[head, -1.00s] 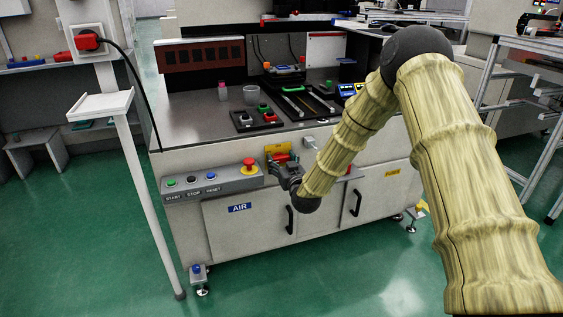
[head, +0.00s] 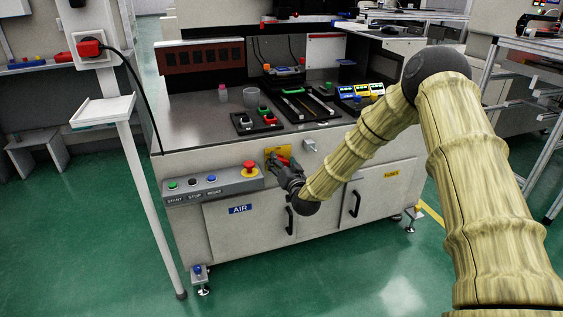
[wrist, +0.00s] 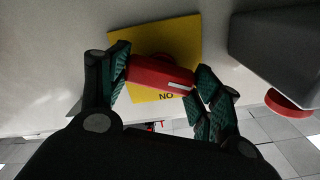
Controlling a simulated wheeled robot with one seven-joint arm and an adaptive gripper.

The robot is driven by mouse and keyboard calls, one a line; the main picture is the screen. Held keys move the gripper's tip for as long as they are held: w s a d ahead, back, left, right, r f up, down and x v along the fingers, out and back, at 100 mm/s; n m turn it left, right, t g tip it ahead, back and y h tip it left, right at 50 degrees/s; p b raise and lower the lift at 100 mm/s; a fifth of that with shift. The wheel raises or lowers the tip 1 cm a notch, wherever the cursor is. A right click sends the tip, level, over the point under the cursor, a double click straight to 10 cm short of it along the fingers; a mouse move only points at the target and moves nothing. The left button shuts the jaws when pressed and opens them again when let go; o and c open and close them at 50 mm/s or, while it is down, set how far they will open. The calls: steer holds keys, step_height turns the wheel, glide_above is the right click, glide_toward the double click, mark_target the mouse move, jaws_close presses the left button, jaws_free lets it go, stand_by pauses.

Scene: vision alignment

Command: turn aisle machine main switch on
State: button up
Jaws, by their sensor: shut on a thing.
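The main switch has a red handle (head: 283,160) on a yellow plate (head: 269,153) on the front of the machine, right of the red emergency button. In the head view the gripper hides part of the handle and plate.
A grey button box (head: 213,185) with a red emergency button (head: 250,167) sticks out left of the switch. A grey latch (head: 309,146) is to the right. Cabinet doors with black handles (head: 289,219) are below. A thin white stand (head: 147,195) rises at left.

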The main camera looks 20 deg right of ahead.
steer(key=m, duration=0.6)
steer(key=m+b, duration=0.1)
steer(key=m, duration=0.5)
steer(key=shift+d+f+m, duration=0.15)
steer(key=shift+m, duration=0.15)
stand_by(0.4)
steer(key=o, duration=1)
steer(key=s, duration=1.2)
steer(key=shift+d, duration=0.2)
